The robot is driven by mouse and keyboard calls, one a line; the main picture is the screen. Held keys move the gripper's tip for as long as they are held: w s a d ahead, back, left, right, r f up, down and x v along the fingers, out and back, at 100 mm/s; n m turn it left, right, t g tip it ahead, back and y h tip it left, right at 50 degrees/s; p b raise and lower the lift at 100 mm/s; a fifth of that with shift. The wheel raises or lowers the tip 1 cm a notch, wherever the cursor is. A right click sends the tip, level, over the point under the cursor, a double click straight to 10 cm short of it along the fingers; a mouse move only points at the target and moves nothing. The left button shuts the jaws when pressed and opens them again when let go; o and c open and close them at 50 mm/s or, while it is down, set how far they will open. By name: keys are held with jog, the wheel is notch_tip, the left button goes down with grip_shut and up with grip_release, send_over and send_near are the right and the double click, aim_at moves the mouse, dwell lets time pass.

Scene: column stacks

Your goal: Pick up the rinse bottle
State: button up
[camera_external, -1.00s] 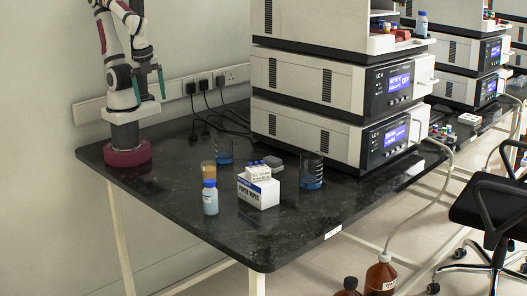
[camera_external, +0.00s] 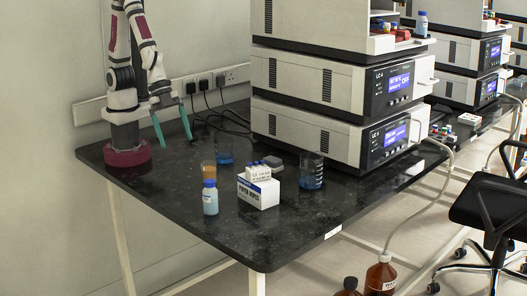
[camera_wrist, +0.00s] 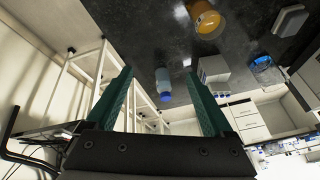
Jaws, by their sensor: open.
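The rinse bottle (camera_external: 210,202) is small and pale blue-white with a blue cap. It stands upright near the left front edge of the black bench. In the wrist view the bottle (camera_wrist: 163,82) appears between the two teal fingers, but farther off. My gripper (camera_external: 174,142) is open and empty. It hangs above the back left of the bench, up and to the left of the bottle, and touches nothing.
A beaker of orange liquid (camera_external: 208,171) stands close behind the bottle. A white wipes box (camera_external: 258,192) with small vials on top is just right of it. Two beakers with blue liquid (camera_external: 311,175) (camera_external: 224,152) and the stacked instruments (camera_external: 307,128) stand farther back.

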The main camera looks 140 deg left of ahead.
aim_at(211, 197)
jog(key=w+d+f+n+t, duration=0.1)
jog(key=w+f+t, duration=0.1)
jog(key=w+f, duration=0.1)
jog(key=w+f+n+t, duration=0.1)
jog(key=w+f+t, duration=0.2)
jog(key=w, duration=0.1)
jog(key=w+d+f+n+t, duration=0.1)
jog(key=w+f+t, duration=0.1)
jog(key=w+f, duration=0.1)
jog(key=shift+w+d+f+t+h, duration=0.15)
jog(key=shift+w+d+t+h, duration=0.2)
jog(key=shift+w, duration=0.35)
jog(key=shift+a+f+n+t, duration=0.2)
jog(key=shift+n+t, duration=0.15)
jog(key=shift+n, duration=0.05)
jog(key=shift+w+a+f, duration=0.1)
jog(key=shift+w, duration=0.2)
jog(key=x, duration=0.7)
grip_shut()
